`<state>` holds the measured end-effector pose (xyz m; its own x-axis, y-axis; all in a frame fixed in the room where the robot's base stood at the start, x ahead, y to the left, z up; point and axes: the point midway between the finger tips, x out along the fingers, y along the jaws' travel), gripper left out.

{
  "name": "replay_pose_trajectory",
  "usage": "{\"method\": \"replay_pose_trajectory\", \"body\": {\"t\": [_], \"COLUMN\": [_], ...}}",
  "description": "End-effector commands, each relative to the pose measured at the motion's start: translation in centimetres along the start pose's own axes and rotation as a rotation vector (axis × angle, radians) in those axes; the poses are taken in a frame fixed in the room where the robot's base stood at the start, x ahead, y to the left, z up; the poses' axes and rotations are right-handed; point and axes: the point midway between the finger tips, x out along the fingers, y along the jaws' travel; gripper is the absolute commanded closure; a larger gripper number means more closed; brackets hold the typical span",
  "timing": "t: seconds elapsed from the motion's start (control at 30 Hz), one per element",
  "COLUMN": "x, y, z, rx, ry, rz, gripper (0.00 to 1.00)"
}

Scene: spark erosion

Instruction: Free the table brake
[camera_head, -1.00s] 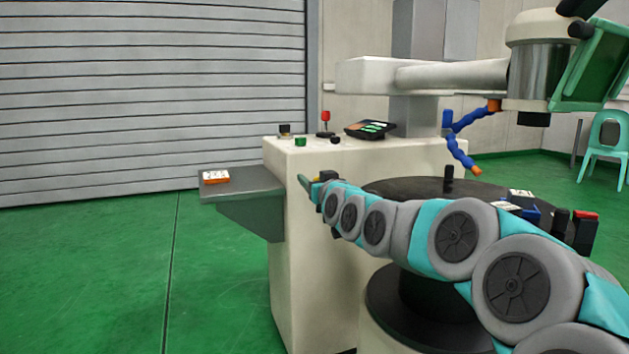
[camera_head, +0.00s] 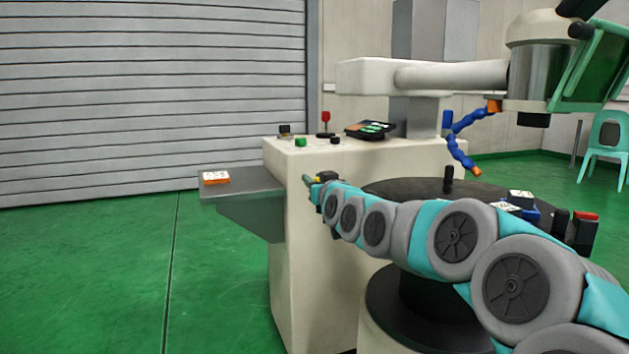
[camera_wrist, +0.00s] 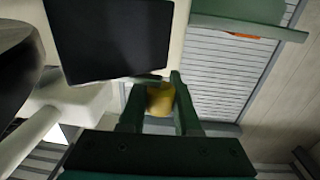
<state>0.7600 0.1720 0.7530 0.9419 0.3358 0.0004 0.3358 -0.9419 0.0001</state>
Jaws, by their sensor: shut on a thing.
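My gripper (camera_wrist: 155,100) is shut on a yellow knob-like piece (camera_wrist: 160,98), which shows between its two dark green fingers in the wrist view. In the head view my gripper (camera_head: 310,182) is small, at the side of the cream machine body, left of the round black table (camera_head: 395,187). A black block lies close to the fingers there and hides part of the grip. I cannot tell for sure that the yellow piece is the brake's handle. A flat black panel (camera_wrist: 110,40) lies just beyond the fingers in the wrist view.
A grey side shelf (camera_head: 245,192) with an orange-and-white box (camera_head: 215,177) juts out left of the machine. Blue hose (camera_head: 460,155) and the machine head (camera_head: 540,70) hang above the table. Small blocks (camera_head: 520,199) sit on the table's right. The floor at left is clear.

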Motion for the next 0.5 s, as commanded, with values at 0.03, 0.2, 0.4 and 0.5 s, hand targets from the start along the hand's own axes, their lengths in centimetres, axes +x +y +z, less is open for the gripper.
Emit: {"method": "replay_pose_trajectory", "body": {"t": [0.03, 0.2, 0.4, 0.5], "x": [0.02, 0.22, 0.53, 0.7], "y": [-0.02, -0.19, -0.23, -0.13], "z": [-0.13, -0.53, -0.57, -0.52], "rx": [-0.001, -0.002, -0.003, -0.004], "ry": [-0.001, -0.004, -0.003, -0.005], "rz": [0.003, 0.033, 0.084, 0.111], "gripper": [1.0, 1.0, 1.0, 1.0]}}
